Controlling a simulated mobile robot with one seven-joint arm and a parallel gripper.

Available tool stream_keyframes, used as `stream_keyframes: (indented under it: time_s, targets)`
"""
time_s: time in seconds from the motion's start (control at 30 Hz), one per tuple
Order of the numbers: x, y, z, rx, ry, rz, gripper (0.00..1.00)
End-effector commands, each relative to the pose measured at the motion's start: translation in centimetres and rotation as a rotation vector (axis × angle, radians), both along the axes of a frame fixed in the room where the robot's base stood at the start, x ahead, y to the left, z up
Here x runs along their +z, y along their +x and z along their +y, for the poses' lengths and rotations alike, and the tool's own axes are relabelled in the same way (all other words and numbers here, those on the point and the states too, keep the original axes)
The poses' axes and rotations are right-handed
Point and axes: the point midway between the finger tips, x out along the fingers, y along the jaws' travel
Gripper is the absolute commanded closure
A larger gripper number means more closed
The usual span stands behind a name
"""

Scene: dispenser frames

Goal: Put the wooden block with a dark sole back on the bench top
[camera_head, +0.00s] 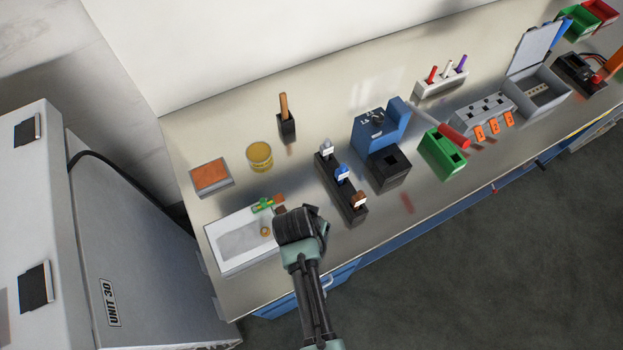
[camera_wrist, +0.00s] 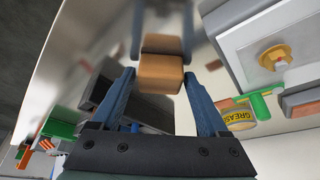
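The wooden block (camera_wrist: 160,74) sits between the two fingertips of my gripper (camera_wrist: 160,78) in the wrist view. Both fingertips lie against its sides, and my gripper looks shut on it. The block and fingers are mirrored in the shiny bench top just beyond, so the block is very close to the surface; I cannot tell whether it touches. Its dark sole is not clearly seen. In the head view my gripper (camera_head: 300,226) is low over the front of the bench top (camera_head: 220,130), right of the sink, and it hides the block.
A dark rack (camera_head: 335,188) of several handled items stands close to the right. A yellow grease tin (camera_head: 259,156), an orange-topped tray (camera_head: 190,168) and a blue device (camera_head: 372,132) stand farther back.

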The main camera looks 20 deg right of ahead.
Motion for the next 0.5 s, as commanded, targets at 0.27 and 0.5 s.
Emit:
stream_keyframes:
  time_s: [0.27,0.5]
  targets:
    - [0.03,-0.02,0.00,0.000,0.000,0.000,0.08]
    - [1.00,-0.14,0.16,0.000,-0.001,-0.002,0.08]
